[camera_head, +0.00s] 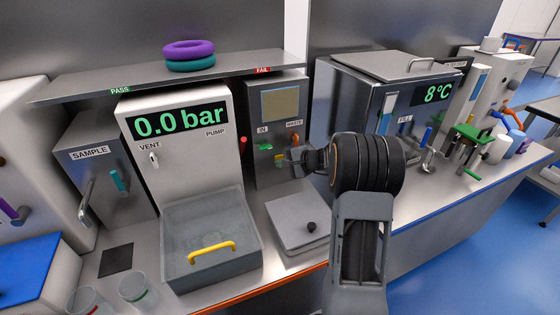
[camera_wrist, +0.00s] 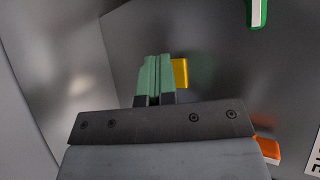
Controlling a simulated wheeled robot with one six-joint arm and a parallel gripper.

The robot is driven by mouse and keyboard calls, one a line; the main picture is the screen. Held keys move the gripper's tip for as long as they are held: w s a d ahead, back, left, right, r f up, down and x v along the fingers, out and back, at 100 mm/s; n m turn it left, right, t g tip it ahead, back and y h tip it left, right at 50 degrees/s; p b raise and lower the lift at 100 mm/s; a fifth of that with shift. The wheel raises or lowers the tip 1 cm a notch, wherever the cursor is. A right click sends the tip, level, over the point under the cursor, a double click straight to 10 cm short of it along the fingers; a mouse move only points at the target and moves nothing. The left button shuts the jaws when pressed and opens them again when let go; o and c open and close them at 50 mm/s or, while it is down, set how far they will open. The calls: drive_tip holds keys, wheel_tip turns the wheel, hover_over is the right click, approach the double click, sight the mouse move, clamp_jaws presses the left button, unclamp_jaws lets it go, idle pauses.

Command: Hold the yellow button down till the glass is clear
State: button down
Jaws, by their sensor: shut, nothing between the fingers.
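The yellow button (camera_wrist: 181,73) shows in the wrist view, just right of my fingertips and partly hidden behind them. My gripper (camera_wrist: 155,76) is shut and empty, its green finger pads together. Whether the tips touch the button I cannot tell. In the head view my gripper (camera_head: 287,160) is at the lower front of the grey IN/WASTE unit (camera_head: 258,174) and hides much of the button. The glass (camera_head: 280,102), a framed window above on that unit, looks dull tan and cloudy.
A green lever (camera_head: 265,147) and an orange lever (camera_head: 296,137) sit close above my gripper on the same front. A lidded plate (camera_head: 298,222) lies below.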

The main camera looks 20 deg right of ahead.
drive_tip(key=shift+s, duration=0.15)
idle(0.4)
drive_tip(key=shift+s+b, duration=0.55)
drive_tip(key=shift+s, duration=0.15)
drive_tip(key=shift+s+b, duration=0.95)
drive_tip(key=shift+s, duration=1.55)
drive_tip(key=shift+a, duration=0.1)
